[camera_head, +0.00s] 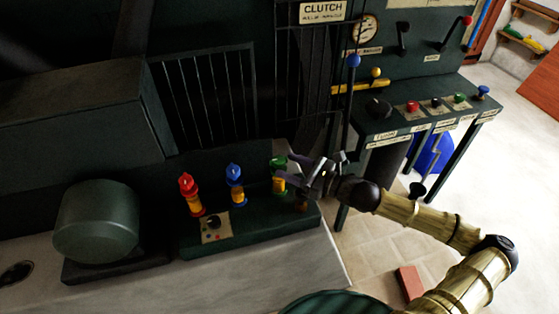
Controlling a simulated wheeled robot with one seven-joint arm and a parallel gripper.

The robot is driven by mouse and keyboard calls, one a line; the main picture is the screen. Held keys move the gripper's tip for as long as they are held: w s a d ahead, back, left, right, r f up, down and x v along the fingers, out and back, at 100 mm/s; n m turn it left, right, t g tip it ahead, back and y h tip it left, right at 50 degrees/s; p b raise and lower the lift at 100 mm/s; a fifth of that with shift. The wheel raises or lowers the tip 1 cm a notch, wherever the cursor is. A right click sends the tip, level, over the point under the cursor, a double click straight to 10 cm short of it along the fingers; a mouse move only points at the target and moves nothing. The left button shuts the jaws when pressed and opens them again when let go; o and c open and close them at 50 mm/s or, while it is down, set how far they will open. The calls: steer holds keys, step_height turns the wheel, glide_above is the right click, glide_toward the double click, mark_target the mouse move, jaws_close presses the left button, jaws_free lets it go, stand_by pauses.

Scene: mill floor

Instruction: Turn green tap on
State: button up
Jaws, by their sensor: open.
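The green tap (279,163) is the rightmost of three taps on a dark green base block (252,236). Its green top shows above a yellow body, and part of it is hidden by my gripper. My gripper (288,170) is open, with its fingers at the green tap's right side and front. I cannot tell whether the fingers touch it. The blue tap (236,173) stands in the middle and the red tap (188,183) on the left.
A small panel with a dark knob (215,230) sits at the block's front. A dark green cylinder (97,222) stands at left. Behind right is a control bench (420,118) with levers and coloured buttons. A barred grille (205,95) is behind the taps. A red brick (410,283) lies on the floor.

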mark_target(284, 165)
steer(key=x, duration=0.4)
steer(key=shift+a, duration=0.1)
steer(key=c, duration=0.9)
steer(key=shift+c, duration=0.2)
